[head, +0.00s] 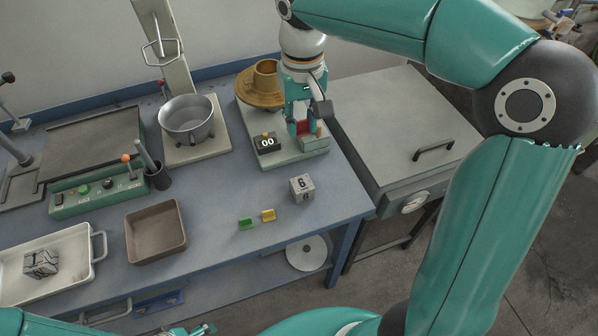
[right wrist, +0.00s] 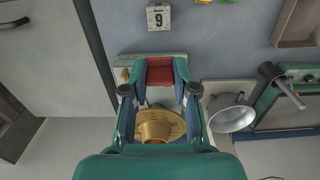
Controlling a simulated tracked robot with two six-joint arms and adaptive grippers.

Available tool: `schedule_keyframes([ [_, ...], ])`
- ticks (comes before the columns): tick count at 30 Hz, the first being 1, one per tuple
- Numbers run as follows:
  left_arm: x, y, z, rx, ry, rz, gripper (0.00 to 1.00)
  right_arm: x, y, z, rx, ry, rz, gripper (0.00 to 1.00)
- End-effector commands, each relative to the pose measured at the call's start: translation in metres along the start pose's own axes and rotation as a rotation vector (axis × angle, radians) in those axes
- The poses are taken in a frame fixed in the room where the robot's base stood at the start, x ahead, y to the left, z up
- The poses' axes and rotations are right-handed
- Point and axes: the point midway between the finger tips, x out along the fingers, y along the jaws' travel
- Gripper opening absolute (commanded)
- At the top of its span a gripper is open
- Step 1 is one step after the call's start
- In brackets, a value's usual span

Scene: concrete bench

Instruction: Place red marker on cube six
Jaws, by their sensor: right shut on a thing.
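My right gripper (head: 303,132) is over the scale with the black "00" display at the back of the bench. It is shut on a red marker (right wrist: 160,71), a small block between its fingertips in the right wrist view. I cannot tell whether the marker touches the scale. Cube six (head: 302,188), grey with a dark 6, sits on the bench in front of the scale, apart from the gripper. In the right wrist view the cube (right wrist: 160,16) appears upside down. A teal part of my left arm shows at the bottom edge; its fingers cannot be made out.
Green (head: 246,224) and yellow (head: 268,215) markers lie left of the cube. The scale (head: 296,152) also carries a brass piece (head: 263,88). A brown tray (head: 155,232), a pot (head: 187,119) and a white tray (head: 50,287) stand to the left. The bench edge is close to the cube's right.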

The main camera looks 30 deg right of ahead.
Motion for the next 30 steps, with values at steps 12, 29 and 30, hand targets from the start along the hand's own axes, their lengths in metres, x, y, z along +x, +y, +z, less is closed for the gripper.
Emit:
schedule_keyframes([
  [12, 0.004, -0.002, 0.000, 0.000, 0.000, 0.000, 0.76, 0.109, 0.003, 0.001, 0.004, -0.005, 0.002, 0.14],
  [29, 0.004, -0.001, 0.000, 0.000, 0.000, 0.000, 0.76, 0.171, 0.003, 0.001, 0.006, -0.003, 0.001, 0.14],
  [30, 0.004, -0.001, 0.000, 0.000, 0.000, 0.000, 0.76, 0.174, 0.003, 0.001, 0.006, -0.002, 0.001, 0.14],
])
